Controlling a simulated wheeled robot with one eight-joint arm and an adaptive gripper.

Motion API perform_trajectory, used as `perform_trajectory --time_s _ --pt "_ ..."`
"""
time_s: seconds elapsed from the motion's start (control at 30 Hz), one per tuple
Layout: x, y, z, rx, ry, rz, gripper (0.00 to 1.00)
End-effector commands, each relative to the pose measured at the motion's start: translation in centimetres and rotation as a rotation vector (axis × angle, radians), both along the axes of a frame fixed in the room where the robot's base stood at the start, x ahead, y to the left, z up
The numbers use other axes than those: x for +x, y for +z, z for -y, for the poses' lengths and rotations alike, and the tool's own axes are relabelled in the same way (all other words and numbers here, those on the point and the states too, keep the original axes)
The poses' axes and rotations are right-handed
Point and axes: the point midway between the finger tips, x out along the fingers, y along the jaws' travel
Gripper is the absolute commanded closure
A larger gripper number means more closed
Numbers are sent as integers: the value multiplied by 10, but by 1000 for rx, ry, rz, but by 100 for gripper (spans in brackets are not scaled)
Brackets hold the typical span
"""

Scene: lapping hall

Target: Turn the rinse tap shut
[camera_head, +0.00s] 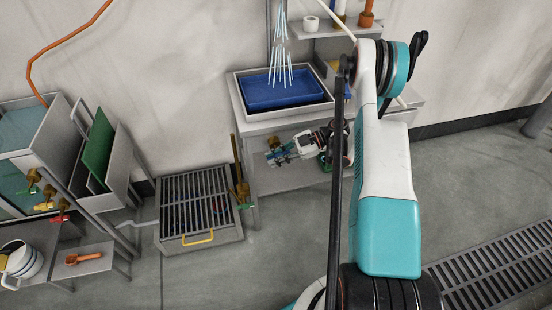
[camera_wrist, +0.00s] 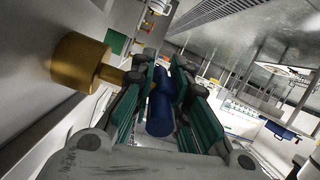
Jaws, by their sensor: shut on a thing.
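The rinse tap has a brass body (camera_wrist: 80,62) and a blue handle (camera_wrist: 159,108) in the wrist view. My gripper (camera_wrist: 161,78) is shut on the blue handle, with its green-sided fingers on either side of it. In the head view my gripper (camera_head: 280,152) is low in front of the sink stand, beside the tap. The tap is small there and partly hidden by my gripper. Pale water streams (camera_head: 281,72) fall into the blue basin (camera_head: 262,94) above.
A grated floor box (camera_head: 198,235) with a yellow handle stands left of the sink stand. A floor grating (camera_head: 500,272) lies at right. Open floor lies between.

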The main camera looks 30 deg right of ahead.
Motion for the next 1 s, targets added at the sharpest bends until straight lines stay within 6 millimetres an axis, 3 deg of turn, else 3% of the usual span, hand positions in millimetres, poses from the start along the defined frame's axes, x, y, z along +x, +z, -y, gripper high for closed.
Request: perform_trajectory --time_s 0.4,1.0 --pt "0 2 0 227 -1 64 100" --pt "1 3 0 277 -2 78 100"
